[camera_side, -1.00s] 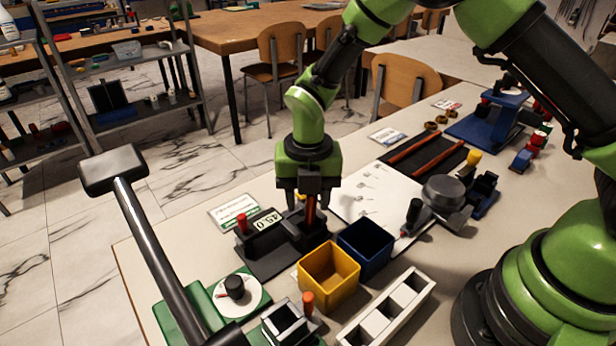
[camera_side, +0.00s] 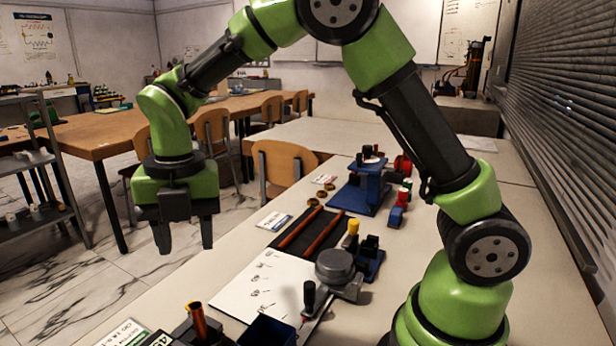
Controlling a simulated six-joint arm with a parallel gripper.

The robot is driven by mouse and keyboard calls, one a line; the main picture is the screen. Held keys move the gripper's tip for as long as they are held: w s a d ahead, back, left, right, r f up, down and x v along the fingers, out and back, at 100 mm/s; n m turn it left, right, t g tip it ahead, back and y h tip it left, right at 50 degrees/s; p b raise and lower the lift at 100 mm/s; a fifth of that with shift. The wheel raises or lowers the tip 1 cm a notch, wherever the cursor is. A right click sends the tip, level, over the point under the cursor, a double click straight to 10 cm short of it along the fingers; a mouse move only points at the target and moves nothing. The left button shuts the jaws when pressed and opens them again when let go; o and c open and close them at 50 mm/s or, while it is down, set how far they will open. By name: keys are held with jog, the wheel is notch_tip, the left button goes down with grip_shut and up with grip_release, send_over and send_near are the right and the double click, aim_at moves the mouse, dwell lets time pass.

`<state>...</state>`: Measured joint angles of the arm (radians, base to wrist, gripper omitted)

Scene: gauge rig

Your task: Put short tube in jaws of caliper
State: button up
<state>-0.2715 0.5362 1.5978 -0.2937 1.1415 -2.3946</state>
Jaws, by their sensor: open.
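A short copper-coloured tube (camera_side: 199,319) stands close to upright at the dark caliper (camera_side: 184,331), at the bottom edge of the side view. The frame cuts off most of the caliper, so I cannot tell how its jaws touch the tube. Part of its number display (camera_side: 158,341) shows. My gripper (camera_side: 184,247) points down with its fingers spread and nothing between them. It is well above the tube and apart from it.
Two longer copper rods (camera_side: 312,232) lie on a black tray (camera_side: 288,250). A white sheet (camera_side: 240,290), a grey round gauge (camera_side: 335,266), a blue stand (camera_side: 362,192) and a blue bin (camera_side: 268,331) are on the bench. The air around my gripper is clear.

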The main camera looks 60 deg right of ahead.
jog(key=s+d+r+m+t+y, duration=0.1)
jog(key=s+d+r+m+t, duration=0.25)
jog(key=s+r+m, duration=0.8)
jog(key=s+d+m+t, duration=0.1)
jog(key=s+m, duration=0.2)
jog(key=m, duration=0.6)
jog(key=s+d+f+m+t, duration=0.1)
jog(key=s+m, duration=0.3)
jog(key=m, duration=0.6)
jog(key=shift+d+t+y, duration=0.4)
jog(key=shift+d+t, duration=0.2)
jog(key=shift+t, duration=0.05)
